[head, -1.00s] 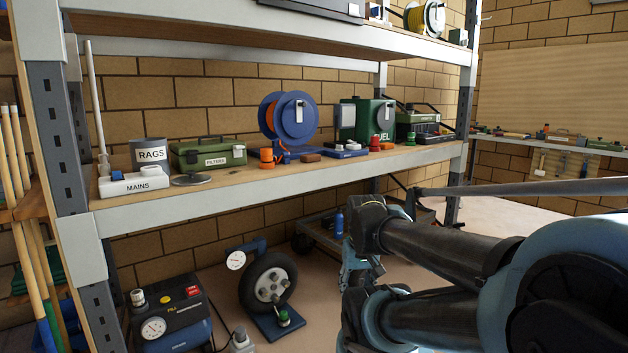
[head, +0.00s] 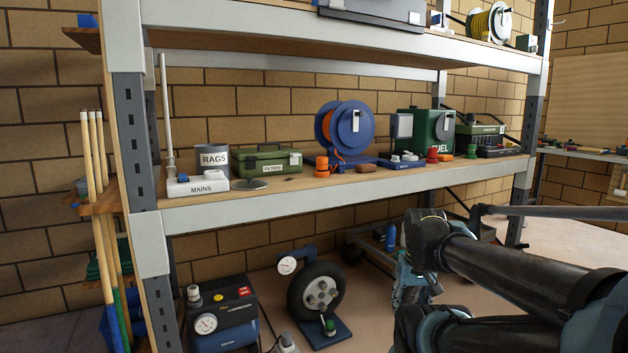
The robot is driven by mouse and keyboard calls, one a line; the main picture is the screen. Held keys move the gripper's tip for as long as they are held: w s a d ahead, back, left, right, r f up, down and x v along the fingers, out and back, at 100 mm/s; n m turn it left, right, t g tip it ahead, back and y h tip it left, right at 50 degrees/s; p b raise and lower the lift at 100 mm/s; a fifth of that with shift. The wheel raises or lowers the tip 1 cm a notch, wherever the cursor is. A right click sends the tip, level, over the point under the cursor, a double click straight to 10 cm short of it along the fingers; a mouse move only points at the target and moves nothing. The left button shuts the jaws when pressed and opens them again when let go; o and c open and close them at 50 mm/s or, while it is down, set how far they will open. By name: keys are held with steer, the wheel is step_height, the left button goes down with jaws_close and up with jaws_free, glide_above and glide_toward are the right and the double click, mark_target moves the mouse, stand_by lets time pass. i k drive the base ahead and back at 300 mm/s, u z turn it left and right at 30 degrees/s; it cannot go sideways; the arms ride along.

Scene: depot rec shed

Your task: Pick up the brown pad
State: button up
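A small brown pad (head: 367,168) lies on the middle shelf (head: 330,193), close to its front edge. It is just in front of the blue reel's foot and right of an orange fitting. My gripper (head: 404,297) seems to be the teal and dark part hanging below my arm, lower than the shelf and in front of it. It is well apart from the pad. Its fingers are small and partly hidden by my arm, so I cannot tell whether they are open.
The blue reel (head: 352,134), orange fitting (head: 322,164), blue-and-white block (head: 405,160), red knob (head: 433,154) and green fuel can (head: 424,130) crowd around the pad. Left are the green filters box (head: 268,163) and the mains strip (head: 198,186). A wheel (head: 317,291) stands below.

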mark_target(363, 167)
steer(key=z, duration=0.05)
steer(key=k, duration=0.45)
steer(key=u, duration=0.6)
steer(key=i, duration=1.45)
steer(key=z, duration=0.7)
